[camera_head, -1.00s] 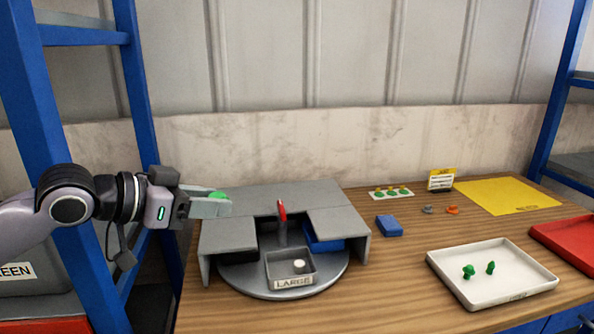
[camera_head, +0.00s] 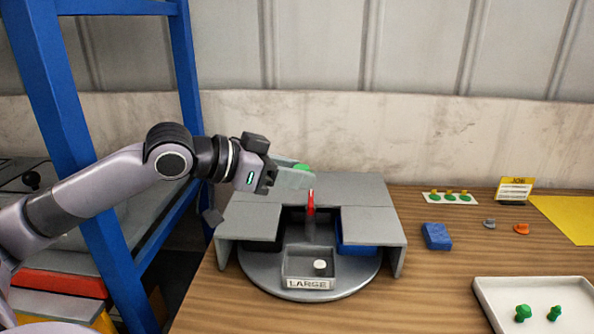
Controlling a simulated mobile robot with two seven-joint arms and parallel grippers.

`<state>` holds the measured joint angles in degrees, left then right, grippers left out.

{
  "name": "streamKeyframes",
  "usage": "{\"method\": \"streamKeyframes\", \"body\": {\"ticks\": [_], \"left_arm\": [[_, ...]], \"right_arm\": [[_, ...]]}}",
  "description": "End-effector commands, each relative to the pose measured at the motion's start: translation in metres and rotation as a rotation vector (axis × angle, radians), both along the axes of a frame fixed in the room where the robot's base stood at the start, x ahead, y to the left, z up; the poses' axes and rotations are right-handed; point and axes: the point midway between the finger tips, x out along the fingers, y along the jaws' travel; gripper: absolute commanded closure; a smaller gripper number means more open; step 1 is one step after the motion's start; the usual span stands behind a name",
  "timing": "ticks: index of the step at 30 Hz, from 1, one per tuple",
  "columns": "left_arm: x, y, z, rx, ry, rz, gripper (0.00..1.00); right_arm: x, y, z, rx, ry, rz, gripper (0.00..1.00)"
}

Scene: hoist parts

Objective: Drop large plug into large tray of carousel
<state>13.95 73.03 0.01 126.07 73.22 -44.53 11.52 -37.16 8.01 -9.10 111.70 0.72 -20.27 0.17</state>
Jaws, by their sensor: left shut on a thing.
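My left gripper (camera_head: 298,176) reaches in from the left, above the grey cover of the carousel (camera_head: 262,278). It is shut on a green plug (camera_head: 302,168), which shows only in part between the fingers. The large tray (camera_head: 309,283), a grey open box marked LARGE, faces front on the carousel's round base and holds a small white round piece (camera_head: 320,265). The gripper is behind and above this tray, slightly left of it. A red-tipped upright (camera_head: 310,203) stands behind the tray. My right gripper is not in view.
A blue tray (camera_head: 357,236) sits under the cover's right side. A blue block (camera_head: 436,236), a card with green pieces (camera_head: 449,198), grey and orange bits, and a yellow sign (camera_head: 514,190) lie right. A white tray (camera_head: 487,305) holds two green pieces. A blue rack post (camera_head: 60,130) stands left.

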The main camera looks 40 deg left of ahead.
Motion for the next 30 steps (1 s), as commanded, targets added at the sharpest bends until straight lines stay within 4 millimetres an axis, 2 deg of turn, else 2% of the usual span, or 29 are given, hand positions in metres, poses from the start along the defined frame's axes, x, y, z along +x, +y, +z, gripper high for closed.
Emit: {"method": "streamKeyframes", "body": {"ticks": [14,18,27,28,30], "left_arm": [[0.0,0.0,-0.049,0.0,-0.001,0.0,0.89],[0.0,0.0,-0.055,0.0,0.0,0.0,0.89],[0.0,0.0,-0.055,0.0,0.0,0.0,0.89],[0.0,0.0,-0.054,0.0,0.0,0.0,0.57],[0.0,0.0,-0.055,0.0,0.0,0.0,0.34]], "right_arm": [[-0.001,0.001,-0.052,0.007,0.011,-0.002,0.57],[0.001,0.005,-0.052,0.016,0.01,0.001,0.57],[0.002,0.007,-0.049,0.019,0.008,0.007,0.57],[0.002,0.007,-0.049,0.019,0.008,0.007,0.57],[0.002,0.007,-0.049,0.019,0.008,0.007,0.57]]}}
